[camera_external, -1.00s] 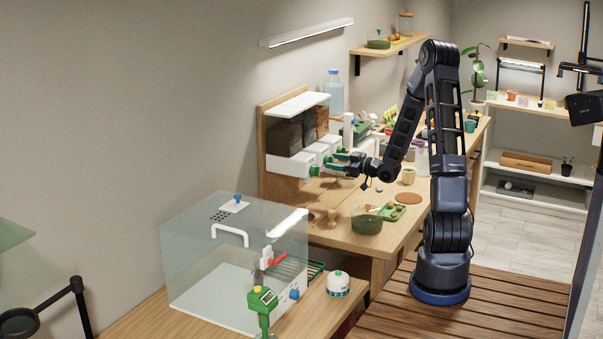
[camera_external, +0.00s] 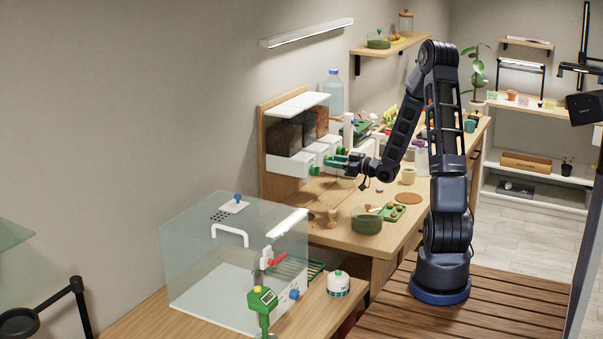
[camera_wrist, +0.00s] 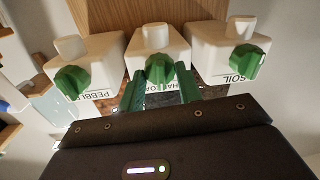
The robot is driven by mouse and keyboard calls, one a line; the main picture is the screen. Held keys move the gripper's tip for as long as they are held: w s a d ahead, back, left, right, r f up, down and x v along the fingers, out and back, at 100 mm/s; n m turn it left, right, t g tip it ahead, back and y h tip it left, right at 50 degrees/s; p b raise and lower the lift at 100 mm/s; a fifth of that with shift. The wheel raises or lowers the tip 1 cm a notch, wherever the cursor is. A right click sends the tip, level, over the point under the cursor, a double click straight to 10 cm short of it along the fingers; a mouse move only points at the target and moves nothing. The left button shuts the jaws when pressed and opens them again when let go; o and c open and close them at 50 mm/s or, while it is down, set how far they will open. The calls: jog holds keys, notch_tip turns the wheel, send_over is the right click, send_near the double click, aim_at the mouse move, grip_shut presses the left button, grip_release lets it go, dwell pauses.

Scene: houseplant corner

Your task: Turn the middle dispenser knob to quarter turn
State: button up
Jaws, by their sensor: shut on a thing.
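Three white dispensers with green knobs hang in a row on a wooden back panel. In the wrist view the middle knob (camera_wrist: 157,68) sits on the front of the middle dispenser (camera_wrist: 156,36), between the left one (camera_wrist: 88,50) and the right one (camera_wrist: 228,36). My gripper (camera_wrist: 160,86) has its green fingers at either side of the middle knob and is shut on it. The fingers partly cover the middle label. In the external view my gripper (camera_external: 338,161) reaches the row from the right; the knob there is mostly hidden.
The pebble knob (camera_wrist: 72,79) and soil knob (camera_wrist: 245,58) stand close on both sides. Below the dispensers is a wooden bench (camera_external: 335,240) with a green bowl (camera_external: 366,222) and seedling tray (camera_external: 394,211). A clear box (camera_external: 225,270) stands nearer the camera.

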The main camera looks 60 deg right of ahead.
jog(key=shift+f+m+t+h, duration=0.1)
jog(key=shift+m+t+h, duration=0.15)
jog(key=shift+m, duration=4.25)
jog(key=shift+f+m+t+h, duration=0.15)
jog(key=shift+m+h, duration=0.2)
jog(key=shift+m, duration=4.15)
jog(key=shift+r, duration=0.1)
jog(key=o, duration=1)
jog(key=s, duration=0.7)
jog(key=s+f, duration=0.1)
jog(key=s, duration=0.3)
jog(key=shift+w+r, duration=0.1)
jog(key=shift+w, duration=0.05)
